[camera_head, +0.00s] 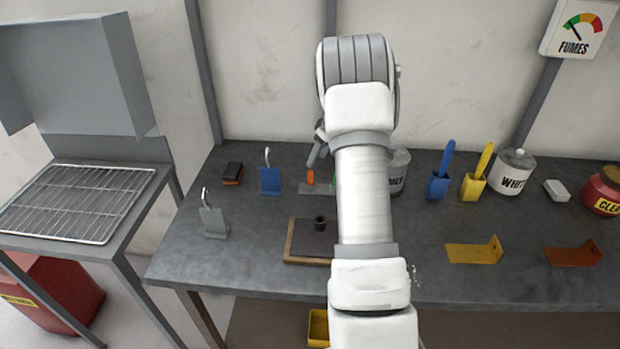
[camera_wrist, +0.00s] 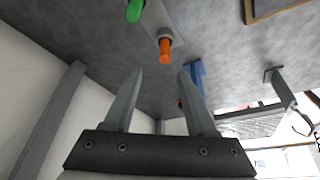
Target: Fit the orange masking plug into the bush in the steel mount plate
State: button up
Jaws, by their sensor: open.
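The orange masking plug (camera_head: 310,177) stands upright on a small grey strip (camera_head: 313,189) towards the back of the bench. In the wrist view the orange plug (camera_wrist: 166,49) sits in a grey collar on that strip. My gripper (camera_head: 313,161) is open and empty, just above the plug in the head view. In the wrist view the fingertips (camera_wrist: 161,72) are spread, with the plug just beyond them, roughly between their lines. The dark steel mount plate (camera_head: 308,241) lies on a wooden-edged board, with the dark bush (camera_head: 320,222) upright on it. My arm hides the plate's right side.
A green plug (camera_wrist: 134,11) shares the strip. A blue hook stand (camera_head: 270,181) and grey hook stand (camera_head: 214,223) stand left. Brush holders, a white tin (camera_head: 513,172), yellow bracket (camera_head: 474,251) and rust-coloured bracket (camera_head: 573,256) are right. A wire-rack table (camera_head: 75,204) stands far left.

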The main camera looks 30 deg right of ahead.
aim_at(311, 171)
jog(key=shift+x, duration=1.2)
jog(key=shift+s+a+p+x, duration=0.1)
jog(key=shift+p+x, duration=0.1)
jog(key=shift+x, duration=0.65)
jog(key=shift+s+a+p+x, duration=0.1)
jog(key=shift+p+x, duration=0.15)
jog(key=shift+x, duration=0.6)
jog(key=shift+s+a+p+x, duration=0.1)
jog(key=shift+s+p+x, duration=0.1)
jog(key=shift+x, duration=0.6)
jog(key=shift+w+f, duration=0.1)
grip_shut()
